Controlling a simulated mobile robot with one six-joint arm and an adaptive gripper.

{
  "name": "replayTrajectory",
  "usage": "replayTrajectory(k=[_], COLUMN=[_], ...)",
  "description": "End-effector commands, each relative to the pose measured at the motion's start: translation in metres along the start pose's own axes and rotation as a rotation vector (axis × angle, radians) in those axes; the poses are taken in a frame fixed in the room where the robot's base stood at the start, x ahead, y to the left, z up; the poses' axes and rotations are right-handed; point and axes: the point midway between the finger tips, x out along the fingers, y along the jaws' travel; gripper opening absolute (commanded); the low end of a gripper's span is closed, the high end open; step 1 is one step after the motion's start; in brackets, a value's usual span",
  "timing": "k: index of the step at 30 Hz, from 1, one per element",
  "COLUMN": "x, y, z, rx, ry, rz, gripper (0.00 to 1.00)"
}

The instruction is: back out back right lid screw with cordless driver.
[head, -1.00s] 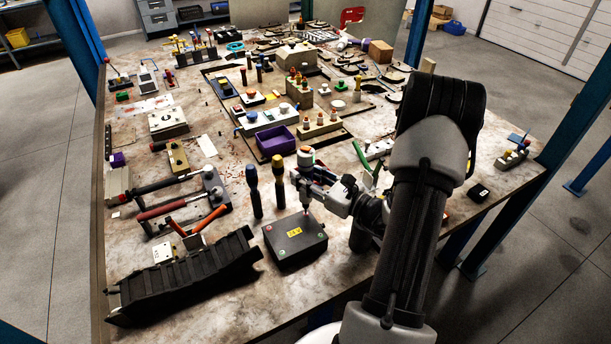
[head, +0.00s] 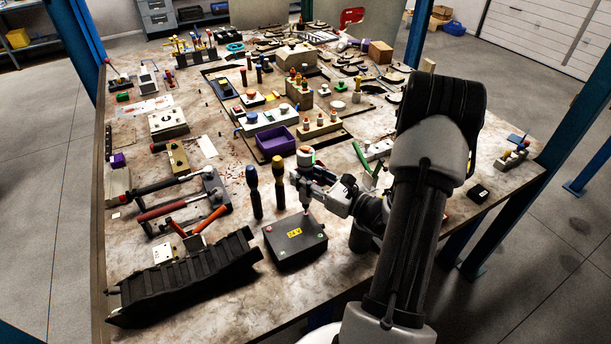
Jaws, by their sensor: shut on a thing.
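The black box with its lid (head: 285,250) and a yellow label (head: 294,232) sits near the table's front edge. Small coloured marks show at the lid's corners, one reddish at the back left and one greenish at the front right. My gripper (head: 318,184) is shut on the cordless driver (head: 303,180), which has a red and green top and stands upright. The driver's thin bit (head: 307,209) points down at the lid's back right corner. The screw there is too small to make out, and I cannot tell whether the bit touches it.
Two screwdrivers, one blue-handled (head: 253,178) and one yellow-handled (head: 278,169), stand upright just behind the box. A black ribbed ramp-like piece (head: 185,280) lies to its left. A purple bin (head: 276,142) is farther back. Bare tabletop (head: 225,318) shows in front.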

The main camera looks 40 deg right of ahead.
Motion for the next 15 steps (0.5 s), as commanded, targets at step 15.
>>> replayTrajectory(k=[15], x=[0.0], y=[0.0], z=[0.03], rx=[0.0], ry=[-0.001], rz=[0.0], gripper=[0.0])
